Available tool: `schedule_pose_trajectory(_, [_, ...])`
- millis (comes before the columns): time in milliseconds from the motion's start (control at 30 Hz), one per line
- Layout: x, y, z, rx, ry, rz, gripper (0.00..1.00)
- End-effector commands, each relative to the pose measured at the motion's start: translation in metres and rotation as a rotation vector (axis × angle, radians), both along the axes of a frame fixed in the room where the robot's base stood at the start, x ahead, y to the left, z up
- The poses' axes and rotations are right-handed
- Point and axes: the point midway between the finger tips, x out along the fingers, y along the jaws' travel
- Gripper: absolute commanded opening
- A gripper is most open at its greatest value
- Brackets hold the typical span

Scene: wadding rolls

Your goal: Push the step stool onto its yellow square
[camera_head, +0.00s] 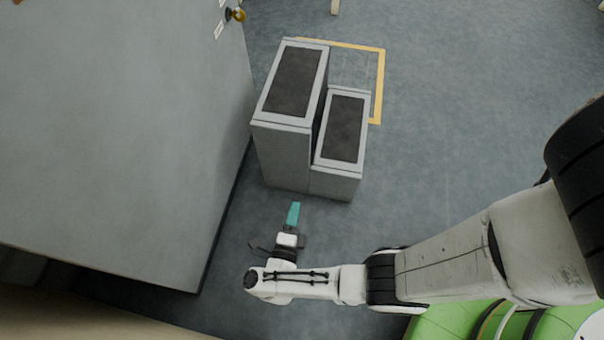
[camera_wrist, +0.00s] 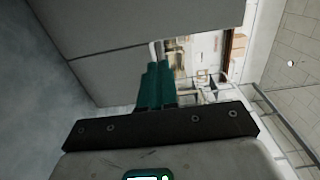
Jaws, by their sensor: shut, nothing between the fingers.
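The step stool (camera_head: 308,125) is grey with two dark treads, a taller step at left and a lower one at right. It stands upright on the floor, partly over the yellow square (camera_head: 378,85), whose top and right edges show beyond it; the rest is hidden by the stool. My gripper (camera_head: 295,206) has teal fingers and is shut and empty, just in front of the stool's near face. From this view I cannot tell whether it touches. In the wrist view the shut fingers (camera_wrist: 155,82) point toward a grey panelled surface.
A large grey cabinet-like block (camera_head: 120,120) stands close along the stool's left side, with a brass knob (camera_head: 236,14) at its far corner. Blue-grey floor (camera_head: 460,110) is open to the right of the stool and square.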

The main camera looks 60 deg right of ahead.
Motion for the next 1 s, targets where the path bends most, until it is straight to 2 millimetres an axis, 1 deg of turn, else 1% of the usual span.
schedule_pose_trajectory(33, [0.001, -0.009, -0.001, 0.0, 0.001, -0.005, 0.0])
schedule_pose_trajectory(400, [0.027, -0.077, -0.002, -0.001, -0.001, -0.002, 0.0])
schedule_pose_trajectory(600, [0.037, -0.104, -0.002, -0.001, -0.001, 0.001, 0.0])
schedule_pose_trajectory(800, [0.042, -0.116, 0.0, 0.0, 0.001, 0.002, 0.0])
schedule_pose_trajectory(1000, [0.043, -0.117, 0.001, 0.0, 0.001, 0.003, 0.0])
